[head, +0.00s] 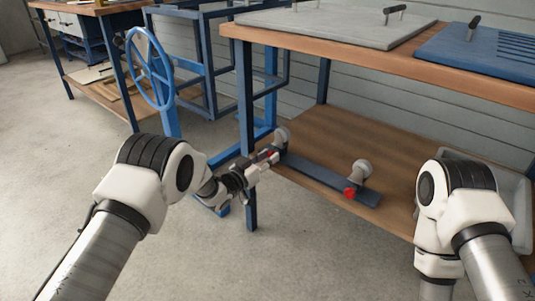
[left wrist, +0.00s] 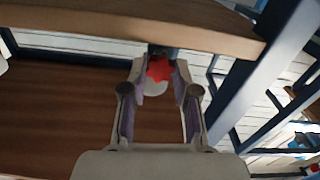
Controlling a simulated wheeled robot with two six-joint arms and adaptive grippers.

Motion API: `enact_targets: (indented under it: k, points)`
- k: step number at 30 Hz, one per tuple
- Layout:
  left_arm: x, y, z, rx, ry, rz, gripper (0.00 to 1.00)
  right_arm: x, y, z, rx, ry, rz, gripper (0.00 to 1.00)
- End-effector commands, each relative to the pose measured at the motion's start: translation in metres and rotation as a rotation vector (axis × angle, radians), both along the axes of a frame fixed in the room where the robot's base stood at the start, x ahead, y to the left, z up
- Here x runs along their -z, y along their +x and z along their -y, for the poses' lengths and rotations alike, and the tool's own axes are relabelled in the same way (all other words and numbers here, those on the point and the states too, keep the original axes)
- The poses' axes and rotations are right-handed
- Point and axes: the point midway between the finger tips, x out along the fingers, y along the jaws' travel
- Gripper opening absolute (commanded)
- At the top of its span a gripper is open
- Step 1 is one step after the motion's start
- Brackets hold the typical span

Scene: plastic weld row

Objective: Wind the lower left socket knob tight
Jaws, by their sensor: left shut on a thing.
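The lower left socket (head: 281,136) is a pale rounded fitting at the left end of a dark bar (head: 318,177) on the lower shelf. Its red knob (head: 269,153) is mostly hidden by my left gripper (head: 267,159) in the head view. In the left wrist view the red star-shaped knob (left wrist: 159,69) sits between the fingertips of the left gripper (left wrist: 160,77), which is shut on it. A pale round part shows just below the knob there. The right arm is at the right of the head view; its gripper is out of sight.
A second pale socket (head: 363,169) with a red knob (head: 349,193) stands at the bar's right end. A blue table leg (head: 247,150) is close beside my left gripper. The tabletop (head: 380,58) overhangs the shelf (head: 345,130). A blue handwheel (head: 150,68) stands at the left.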

Motion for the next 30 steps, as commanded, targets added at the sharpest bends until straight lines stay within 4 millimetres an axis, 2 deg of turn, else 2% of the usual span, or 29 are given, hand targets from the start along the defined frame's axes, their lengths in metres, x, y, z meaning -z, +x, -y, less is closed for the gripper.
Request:
enact_targets:
  k: [1,3,12,21,30]
  points:
    - [-0.005,0.0,0.0,-0.001,-0.024,-0.02,0.0,-0.011,0.0,0.0,-0.001,0.0,-0.001,0.4]
    - [-0.004,0.0,0.0,-0.001,-0.065,-0.051,0.0,-0.018,-0.001,0.0,-0.003,0.0,-0.002,0.4]
    - [-0.002,0.0,-0.001,-0.001,-0.245,-0.18,0.0,-0.039,-0.002,-0.001,-0.008,0.001,-0.005,0.4]
    - [0.0,0.0,-0.001,-0.001,-0.36,-0.263,0.0,-0.049,-0.002,-0.001,-0.009,0.001,-0.006,0.4]
    - [0.001,0.0,-0.001,-0.001,-0.388,-0.283,0.0,-0.05,-0.002,-0.001,-0.009,0.001,-0.006,0.4]
